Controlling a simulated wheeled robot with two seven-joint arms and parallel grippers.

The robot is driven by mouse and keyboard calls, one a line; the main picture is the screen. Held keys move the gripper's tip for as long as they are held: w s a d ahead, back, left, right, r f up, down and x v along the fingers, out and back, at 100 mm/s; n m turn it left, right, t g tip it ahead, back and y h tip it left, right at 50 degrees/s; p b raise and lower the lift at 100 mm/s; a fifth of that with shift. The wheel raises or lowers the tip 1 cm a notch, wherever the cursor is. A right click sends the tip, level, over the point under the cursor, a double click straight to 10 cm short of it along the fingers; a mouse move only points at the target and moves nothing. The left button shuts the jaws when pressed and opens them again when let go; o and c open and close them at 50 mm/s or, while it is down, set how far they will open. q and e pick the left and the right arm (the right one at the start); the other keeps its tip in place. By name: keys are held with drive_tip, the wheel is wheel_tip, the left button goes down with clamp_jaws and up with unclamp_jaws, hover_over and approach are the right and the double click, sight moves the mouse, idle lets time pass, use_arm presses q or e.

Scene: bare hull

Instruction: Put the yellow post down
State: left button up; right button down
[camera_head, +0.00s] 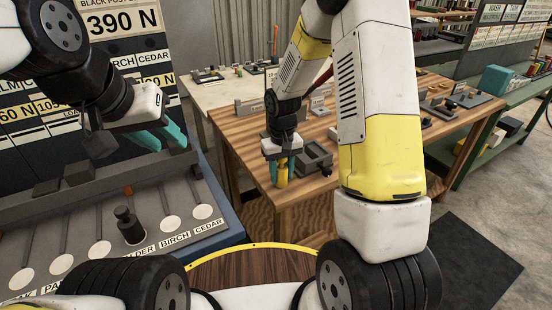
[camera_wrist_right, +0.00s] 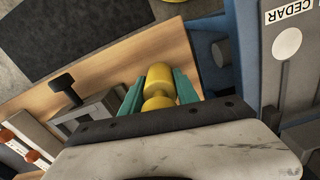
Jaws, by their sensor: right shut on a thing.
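My right gripper (camera_head: 281,165) is shut on the yellow post (camera_head: 282,178), which points down between the teal fingers. It is over the wooden table (camera_head: 300,204), near the table's left front edge. In the right wrist view the post (camera_wrist_right: 158,78) shows a rounded end and a narrower neck between the fingers (camera_wrist_right: 158,92). I cannot tell whether its lower end touches the table. My left gripper (camera_head: 163,138) is open and empty, above the sloped board with the wood-name labels.
A grey block with a recess (camera_head: 314,157) stands just right of the post. The sloped board (camera_head: 175,200) with white discs and a dark peg (camera_head: 130,228) is at left. Small fixtures sit farther back on the table. Bare wood lies in front of the grey block.

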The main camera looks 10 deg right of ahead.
drive_tip(key=c, duration=0.9)
unclamp_jaws()
wheel_tip(320, 180, up, 12)
drive_tip(key=shift+r, duration=0.2)
drive_tip(key=s+d+r+t, duration=0.1)
drive_tip(key=s+r+t, duration=0.1)
drive_tip(key=s+r, duration=0.3)
drive_tip(key=s+d+r+m+t+y, duration=0.1)
drive_tip(key=s+d+r+t, duration=0.1)
drive_tip(key=s+r, duration=0.3)
drive_tip(key=s+d+r+m+t+y, duration=0.1)
drive_tip(key=s+r+t, duration=0.1)
drive_tip(key=s+r, duration=0.3)
drive_tip(key=shift+s+d+r, duration=0.1)
drive_tip(key=shift+s, duration=1.05)
drive_tip(key=shift+s+d, duration=0.1)
drive_tip(key=shift+s, duration=1.05)
